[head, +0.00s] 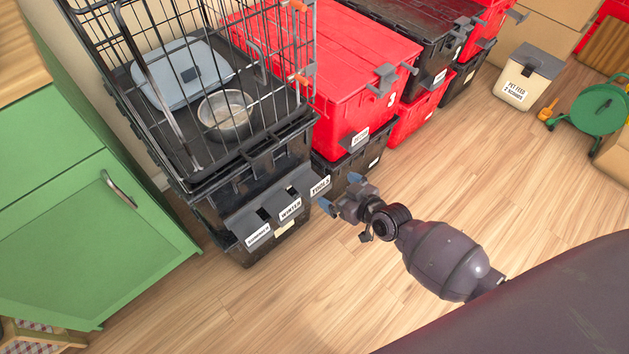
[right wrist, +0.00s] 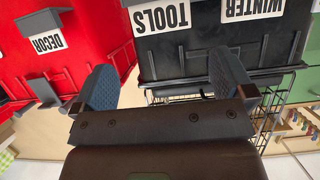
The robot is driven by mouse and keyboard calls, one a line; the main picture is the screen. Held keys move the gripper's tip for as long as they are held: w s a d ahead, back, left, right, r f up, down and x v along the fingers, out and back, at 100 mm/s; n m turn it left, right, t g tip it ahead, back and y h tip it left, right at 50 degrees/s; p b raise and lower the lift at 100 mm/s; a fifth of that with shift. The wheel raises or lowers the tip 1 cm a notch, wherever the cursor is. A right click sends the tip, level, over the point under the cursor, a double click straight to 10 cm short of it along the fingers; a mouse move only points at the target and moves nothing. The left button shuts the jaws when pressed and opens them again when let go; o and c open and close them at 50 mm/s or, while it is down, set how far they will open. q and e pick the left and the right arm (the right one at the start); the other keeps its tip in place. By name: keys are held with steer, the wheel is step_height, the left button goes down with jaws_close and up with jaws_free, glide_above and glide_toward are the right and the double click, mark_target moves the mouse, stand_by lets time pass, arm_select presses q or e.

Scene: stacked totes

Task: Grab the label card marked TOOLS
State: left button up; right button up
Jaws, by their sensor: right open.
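The TOOLS label card (head: 320,187) is a small white card with black letters. It sits at the right end of a dark strip on the front of the black tote (head: 262,253) under the wire crate. In the right wrist view the TOOLS card (right wrist: 160,16) shows upside down at the top edge, partly cut off. My right gripper (head: 341,192) is open and empty, just right of the card in the head view. In the right wrist view its blue-padded fingers (right wrist: 162,80) are spread wide, with the card beyond the gap between them. My left gripper is not in view.
The WINTER card (head: 290,209) and another card (head: 257,236) sit left on the same strip. A DECOR card (right wrist: 47,40) is on the neighbouring red tote. The wire crate (head: 215,60) with a metal bowl stands above. A green cabinet (head: 90,230) is left. Front floor is clear.

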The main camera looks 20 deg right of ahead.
mark_target(321, 185)
steer(key=b+x, duration=0.1)
steer(key=x, duration=0.3)
steer(key=shift+f, duration=0.2)
steer(key=w+f+b, duration=0.1)
steer(key=w+a+f, duration=0.1)
steer(key=shift+w+a+f+b, duration=0.1)
steer(key=shift+w+a+b, duration=0.15)
steer(key=shift+w+b, duration=0.15)
steer(key=shift+w+a, duration=0.2)
steer(key=shift+w, duration=0.5)
steer(key=c, duration=0.9)
